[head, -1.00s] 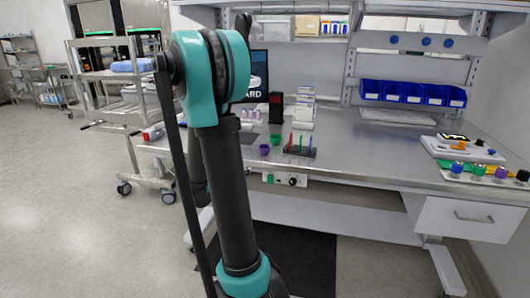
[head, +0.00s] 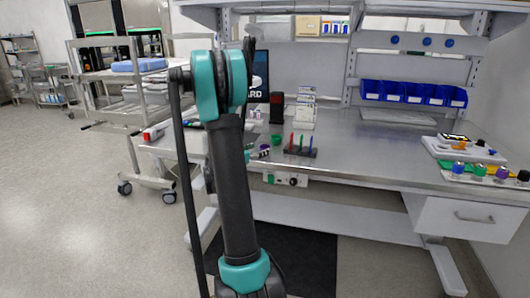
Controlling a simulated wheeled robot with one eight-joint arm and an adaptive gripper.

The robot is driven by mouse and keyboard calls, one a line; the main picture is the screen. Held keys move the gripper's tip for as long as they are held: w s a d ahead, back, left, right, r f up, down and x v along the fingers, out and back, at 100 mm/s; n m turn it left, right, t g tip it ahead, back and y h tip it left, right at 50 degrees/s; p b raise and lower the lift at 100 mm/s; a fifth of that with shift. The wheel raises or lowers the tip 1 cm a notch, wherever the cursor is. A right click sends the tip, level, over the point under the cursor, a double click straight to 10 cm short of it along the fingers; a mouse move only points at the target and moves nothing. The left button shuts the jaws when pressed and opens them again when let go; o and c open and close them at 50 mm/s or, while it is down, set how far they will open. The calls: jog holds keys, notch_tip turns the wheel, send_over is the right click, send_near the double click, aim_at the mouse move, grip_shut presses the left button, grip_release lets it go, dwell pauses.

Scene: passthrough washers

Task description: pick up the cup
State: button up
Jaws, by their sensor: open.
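Small cups stand on the workbench (head: 370,160), just right of my arm in the head view. A green cup (head: 276,140) stands left of a dark rack with coloured pegs. A smaller purple-and-white shape (head: 263,151) sits nearer the bench's front edge, close beside my arm; it is too small to tell clearly. My arm rises through the middle of the view and bends over behind itself. My gripper is hidden behind the arm, so its distance to the cups does not show.
The rack with red, green and blue pegs (head: 300,151) stands right of the cups. Blue bins (head: 413,93) line the back. A white device (head: 463,148) and coloured-capped items (head: 480,171) lie at right. A wheeled cart (head: 120,110) stands left. The bench's middle right is clear.

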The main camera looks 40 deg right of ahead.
aim_at(261, 149)
jog(key=shift+f+x, duration=0.15)
jog(key=shift+x, duration=1.25)
jog(key=shift+f+x, duration=0.1)
jog(key=shift+x, duration=1.35)
jog(key=shift+w+a, duration=0.1)
jog(key=shift+a, duration=0.05)
jog(key=c, duration=1.1)
